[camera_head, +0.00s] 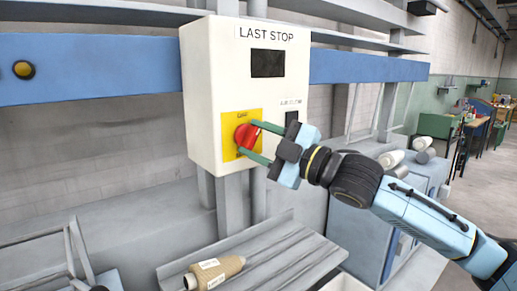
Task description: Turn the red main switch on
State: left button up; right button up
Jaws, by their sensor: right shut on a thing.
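The red main switch (245,136) sits on a yellow plate (231,152) at the lower left of a white control box (205,100) labelled "LAST STOP". My right gripper (249,141) reaches in from the right, with one green finger above and one below the switch. It is shut on the switch knob. The fingers cover part of the knob, so its exact angle is hard to read. My left gripper is not in view.
The box has a dark display (267,64) and a black switch (292,122) on its face. A blue beam (110,82) runs behind it. Below, a yarn cone (216,272) lies on a grey metal tray (285,255). A grey frame (72,250) stands at lower left.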

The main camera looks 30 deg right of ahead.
jog(key=m+t, duration=0.1)
jog(key=m, duration=0.2)
jog(key=shift+a+f+m+h, duration=0.1)
jog(key=shift+m+h, duration=0.2)
jog(key=m+t+h, duration=0.1)
jog(key=m, duration=0.2)
jog(key=shift+m+h+p, duration=0.3)
jog(key=m+t+h+p, duration=0.1)
jog(key=m, duration=0.2)
jog(key=shift+a+m+h, duration=0.1)
jog(key=shift+m+h, duration=0.2)
jog(key=shift+h, duration=0.1)
jog(key=shift+m+t+h+p, duration=0.2)
jog(key=shift+m+h+p, duration=0.45)
jog(key=shift+m, duration=0.6)
jog(key=shift+m+t+h+p, duration=0.2)
jog(key=shift+m+h+p, duration=0.25)
jog(key=shift+m+p, duration=0.6)
jog(key=shift+m, duration=0.4)
jog(key=o, duration=1)
jog(key=shift+f, duration=0.1)
